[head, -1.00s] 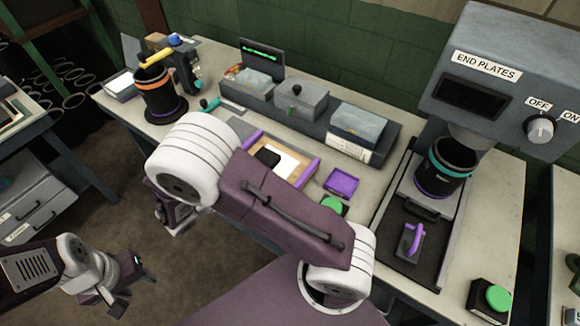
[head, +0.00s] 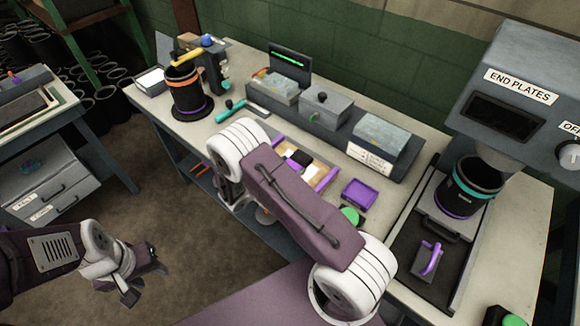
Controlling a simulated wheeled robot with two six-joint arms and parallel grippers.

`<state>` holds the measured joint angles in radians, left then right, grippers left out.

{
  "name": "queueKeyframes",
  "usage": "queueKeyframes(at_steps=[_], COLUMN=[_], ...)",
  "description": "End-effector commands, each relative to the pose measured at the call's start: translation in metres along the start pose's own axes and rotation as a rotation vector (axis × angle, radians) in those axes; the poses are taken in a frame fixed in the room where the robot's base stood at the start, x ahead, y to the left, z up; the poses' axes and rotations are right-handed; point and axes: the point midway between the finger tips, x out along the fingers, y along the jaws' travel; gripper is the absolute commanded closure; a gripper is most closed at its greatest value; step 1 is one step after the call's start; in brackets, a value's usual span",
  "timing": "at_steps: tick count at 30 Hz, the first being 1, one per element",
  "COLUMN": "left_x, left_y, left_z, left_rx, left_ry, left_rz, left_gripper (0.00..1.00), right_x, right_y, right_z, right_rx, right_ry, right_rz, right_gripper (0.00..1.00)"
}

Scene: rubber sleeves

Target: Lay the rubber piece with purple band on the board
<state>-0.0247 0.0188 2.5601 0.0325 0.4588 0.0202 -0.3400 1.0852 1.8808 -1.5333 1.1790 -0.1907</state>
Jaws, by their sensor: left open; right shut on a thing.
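The board (head: 331,178) looks like a wooden panel with purple side strips on the bench. Small black and white pieces lie on or over it. One dark sleeve (head: 187,92) with an orange band and a purple ring near its foot stands at the bench's left. Another dark sleeve (head: 463,188) with teal and purple bands stands under the machine. I cannot tell which rubber piece is meant. My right arm crosses before the board and hides its front part. My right gripper's fingers and any load are hidden behind that arm. My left gripper (head: 147,283) is open and empty, low above the floor.
A purple tray (head: 359,194) and a green-capped container (head: 350,216) lie right of the board. Grey boxes (head: 323,108) line the back. The end-plates machine (head: 520,105) stands at the right. A drawer cabinet (head: 45,180) is at the left.

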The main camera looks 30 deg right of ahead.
Motion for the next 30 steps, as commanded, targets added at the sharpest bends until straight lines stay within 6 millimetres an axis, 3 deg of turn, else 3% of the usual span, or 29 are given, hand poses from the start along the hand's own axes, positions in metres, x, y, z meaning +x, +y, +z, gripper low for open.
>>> queueKeyframes(at_steps=[11, 12, 13, 24, 26, 30], left_x=[0.005, 0.003, 0.003, -0.004, 0.001, 0.004], left_y=[0.0, 0.0, 0.0, 0.0, 0.0, 0.0], left_z=[0.001, 0.0, 0.0, 0.0, 0.0, 0.0], left_rx=[0.0, 0.0, 0.0, 0.0, 0.0, 0.0], left_ry=[0.0, 0.0, 0.0, 0.0, 0.0, 0.0], left_rz=[0.0, 0.0, 0.0, 0.0, 0.0, 0.0], left_gripper=[0.57, 0.57, 0.57, 0.57, 0.57, 0.57], right_x=[0.002, 0.001, 0.001, -0.002, -0.01, -0.045], right_y=[0.0, 0.0, 0.0, 0.0, 0.002, 0.002], right_z=[-0.005, -0.004, -0.004, 0.003, -0.001, -0.002], right_rx=[0.001, 0.001, 0.001, 0.001, 0.001, 0.001], right_ry=[-0.001, 0.0, 0.0, 0.0, 0.0, -0.001], right_rz=[0.001, 0.001, 0.001, 0.001, 0.005, 0.008], right_gripper=[0.87, 0.26, 0.17, 0.15, 0.15, 0.15])
